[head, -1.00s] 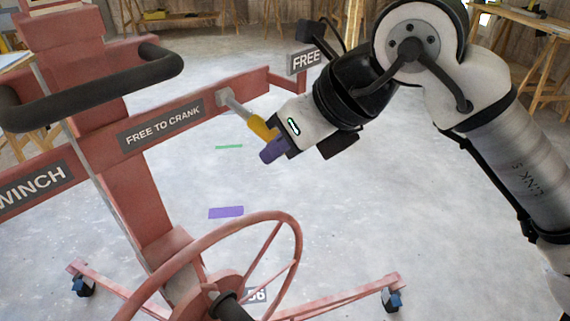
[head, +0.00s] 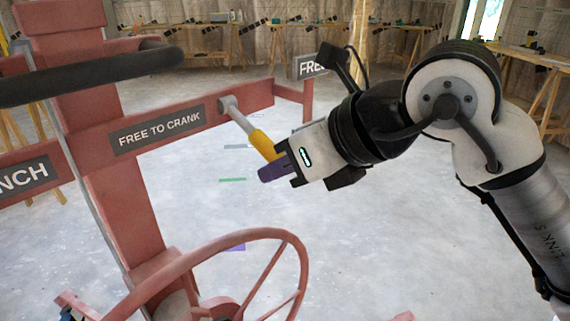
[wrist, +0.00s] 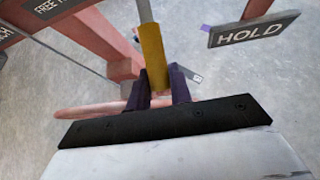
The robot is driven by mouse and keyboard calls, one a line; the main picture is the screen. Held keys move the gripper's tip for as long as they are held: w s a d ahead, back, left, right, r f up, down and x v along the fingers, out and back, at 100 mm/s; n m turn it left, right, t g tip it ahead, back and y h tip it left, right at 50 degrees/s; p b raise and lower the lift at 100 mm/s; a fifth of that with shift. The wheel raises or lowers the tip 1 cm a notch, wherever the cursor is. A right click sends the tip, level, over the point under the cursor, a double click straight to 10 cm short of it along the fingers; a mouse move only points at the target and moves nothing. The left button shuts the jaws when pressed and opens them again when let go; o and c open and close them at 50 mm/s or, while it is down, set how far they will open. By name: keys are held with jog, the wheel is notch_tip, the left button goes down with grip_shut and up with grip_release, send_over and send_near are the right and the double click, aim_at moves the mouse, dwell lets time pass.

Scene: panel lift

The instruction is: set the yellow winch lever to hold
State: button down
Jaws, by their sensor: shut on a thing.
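The winch lever has a grey shaft and a yellow grip (head: 263,142). It is pivoted on the red beam of the lift, right of the plate "FREE TO CRANK" (head: 157,130), and slants down to the right. My gripper (head: 276,171), with purple fingers, is shut on the lower end of the grip. In the wrist view the yellow grip (wrist: 152,52) runs down between the two fingers of my gripper (wrist: 158,92). A dark "HOLD" sign (wrist: 255,31) shows there, to the right of the lever and apart from it.
The red lift frame (head: 118,185) fills the left, with a black handlebar (head: 110,76) above and a red handwheel (head: 293,255) below the lever. Workbenches (head: 395,30) line the back wall. The concrete floor between is mostly clear.

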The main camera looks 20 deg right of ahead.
jog(key=c, duration=1.3)
grip_release()
jog(key=p+v, duration=0.1)
jog(key=v, duration=1.2)
jog(key=shift+s+d+r, duration=0.15)
jog(key=shift+s+r, duration=0.05)
jog(key=shift+s, duration=0.1)
